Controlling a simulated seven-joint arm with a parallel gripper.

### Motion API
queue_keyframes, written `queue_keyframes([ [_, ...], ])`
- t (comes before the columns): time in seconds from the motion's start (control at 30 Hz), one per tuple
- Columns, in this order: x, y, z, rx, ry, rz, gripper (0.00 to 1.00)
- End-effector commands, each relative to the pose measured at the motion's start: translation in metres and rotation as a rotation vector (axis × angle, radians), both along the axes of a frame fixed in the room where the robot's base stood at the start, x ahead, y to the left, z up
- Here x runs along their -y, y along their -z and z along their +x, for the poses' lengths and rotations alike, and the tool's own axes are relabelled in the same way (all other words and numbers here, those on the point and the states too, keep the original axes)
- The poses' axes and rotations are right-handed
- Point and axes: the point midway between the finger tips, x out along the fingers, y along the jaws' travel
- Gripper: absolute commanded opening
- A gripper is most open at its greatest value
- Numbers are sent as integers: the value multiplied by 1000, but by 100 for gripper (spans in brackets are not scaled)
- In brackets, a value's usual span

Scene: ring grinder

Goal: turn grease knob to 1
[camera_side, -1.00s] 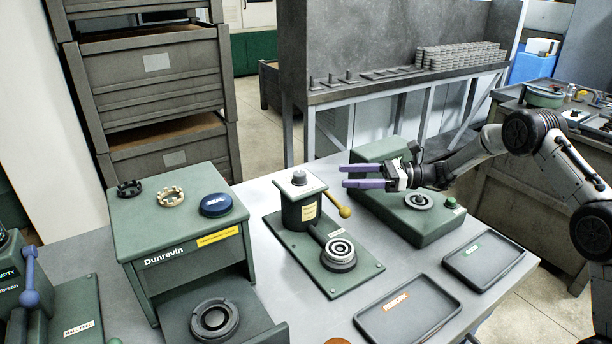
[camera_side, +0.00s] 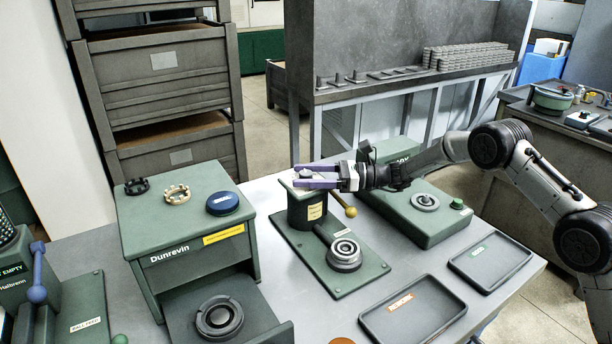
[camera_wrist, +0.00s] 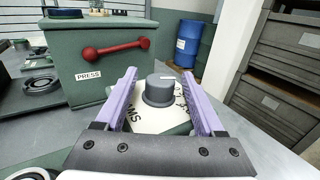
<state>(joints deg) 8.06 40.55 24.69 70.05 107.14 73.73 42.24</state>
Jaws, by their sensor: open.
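A grey round knob (camera_wrist: 160,90) with a pale pointer line on its top sits on a white plate (camera_wrist: 148,121) with partly hidden dark lettering. The knob caps the green post (camera_side: 306,212) of a small machine on the table; in the side view my fingers largely hide it. My gripper (camera_side: 297,177) is open, its two purple fingers level at about knob height. In the wrist view the knob shows between the fingers (camera_wrist: 160,78), with space on both sides and no clear contact. The setting it points to is not readable.
A yellow-balled lever (camera_side: 350,211) juts from the post, near my gripper. The green Dunrevin box (camera_side: 185,235) stands to the left, with rings on top. A green machine (camera_side: 420,220) stands at right. Two dark trays (camera_side: 412,308) lie in front.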

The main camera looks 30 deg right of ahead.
Motion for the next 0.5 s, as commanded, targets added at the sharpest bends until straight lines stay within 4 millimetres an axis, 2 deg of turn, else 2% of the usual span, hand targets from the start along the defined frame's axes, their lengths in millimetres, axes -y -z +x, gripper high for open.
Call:
queue_keyframes([
  [0.1, 0, 0, 0, 0, 0, 0, 70],
  [0.13, 0, 0, 0, 0, 0, 0, 67],
  [0.5, 0, 0, 0, 0, 0, 0, 0],
])
